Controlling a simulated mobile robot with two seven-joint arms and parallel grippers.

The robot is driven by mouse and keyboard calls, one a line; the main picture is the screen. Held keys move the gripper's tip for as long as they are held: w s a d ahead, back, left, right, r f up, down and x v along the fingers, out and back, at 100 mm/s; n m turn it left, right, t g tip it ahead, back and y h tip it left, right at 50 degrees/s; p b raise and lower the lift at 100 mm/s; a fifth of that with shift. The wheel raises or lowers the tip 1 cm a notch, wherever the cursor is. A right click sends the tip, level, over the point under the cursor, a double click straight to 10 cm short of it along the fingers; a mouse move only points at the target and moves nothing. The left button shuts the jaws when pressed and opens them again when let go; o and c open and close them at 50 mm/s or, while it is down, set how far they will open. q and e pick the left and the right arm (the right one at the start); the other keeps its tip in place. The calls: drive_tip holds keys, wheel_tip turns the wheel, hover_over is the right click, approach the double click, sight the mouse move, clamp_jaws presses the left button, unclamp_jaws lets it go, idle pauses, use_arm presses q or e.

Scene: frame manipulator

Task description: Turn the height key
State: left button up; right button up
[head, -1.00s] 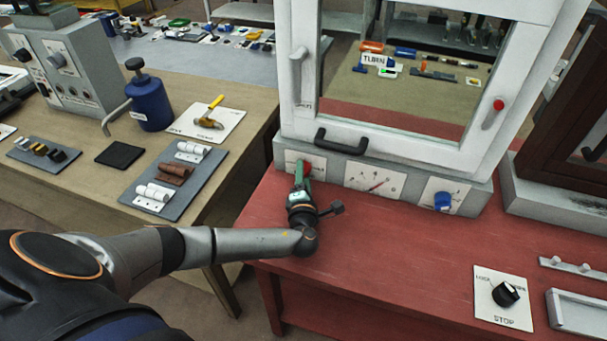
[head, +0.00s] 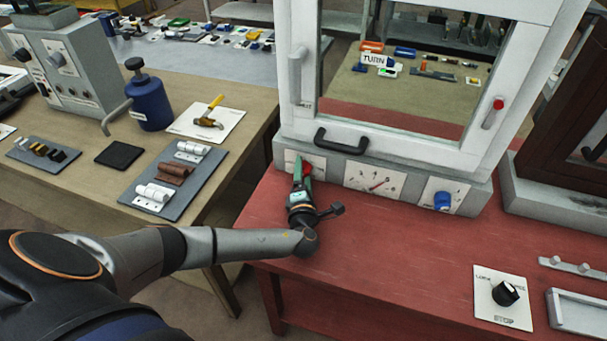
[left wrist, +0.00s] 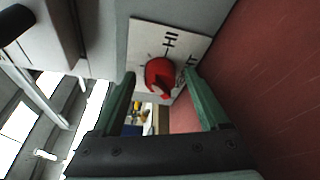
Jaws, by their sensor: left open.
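The height key appears to be the red knob (head: 307,169) on a white plate at the left of the frame's grey base. In the left wrist view the red knob (left wrist: 159,76) sits on a plate with partly visible lettering starting "HI". My left gripper (head: 302,167) has green fingers and is at the knob. In the left wrist view its fingers (left wrist: 160,82) are apart, one on each side of the knob, with gaps visible; I cannot tell how deep the knob sits between them. My right gripper is not in view.
A black handle (head: 341,141) is just above the knob. A dial plate (head: 375,181) and a blue knob (head: 442,200) are to its right. A black knob marked STOP (head: 505,293) is at the front right. The red tabletop (head: 400,260) is clear in the middle.

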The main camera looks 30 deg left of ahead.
use_arm(q)
drive_tip(key=v, duration=1.2)
drive_tip(key=shift+s+d+r, duration=0.1)
drive_tip(key=shift+s+d, duration=0.05)
drive_tip(key=shift+s, duration=0.15)
